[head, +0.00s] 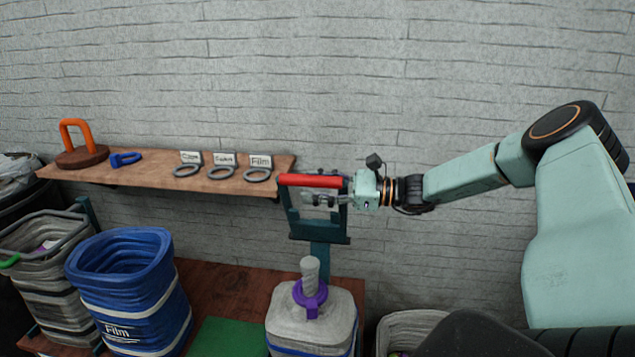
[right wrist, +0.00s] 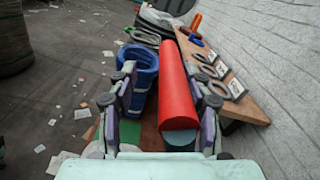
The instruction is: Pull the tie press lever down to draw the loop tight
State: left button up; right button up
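The tie press lever is a teal frame with a red crossbar handle (head: 308,180), raised above the table. A pale sack (head: 290,312) stands below it with its neck upright. A purple loop (head: 312,299) sits around that neck. My right gripper (head: 318,198) reaches in from the right at the handle. In the right wrist view the red bar (right wrist: 174,85) lies between the two open fingers (right wrist: 165,98), with a clear gap on the left finger's side. I cannot tell whether the right finger touches it. My left gripper is not in view.
A wooden shelf (head: 225,186) on the brick wall holds grey rings with labels, a blue loop (head: 125,159) and an orange-handled weight (head: 77,141). A blue Film bag (head: 125,290) and a grey bag (head: 45,270) stand left. A green mat (head: 228,338) lies beside the sack.

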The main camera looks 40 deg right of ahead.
aim_at(347, 187)
jog(key=shift+w+d, duration=0.15)
jog(key=shift+d, duration=0.05)
jog(key=shift+r, duration=0.1)
jog(key=shift+a, duration=0.2)
jog(key=shift+d+r, duration=0.1)
jog(key=shift+p+v, duration=0.8)
jog(key=shift+p, duration=0.05)
jog(key=shift+p+v, duration=0.6)
jog(key=shift+v, duration=0.2)
jog(key=shift+p+v, duration=1.05)
jog(key=shift+v, duration=0.45)
jog(key=shift+p+v, duration=0.75)
jog(key=shift+v, duration=0.7)
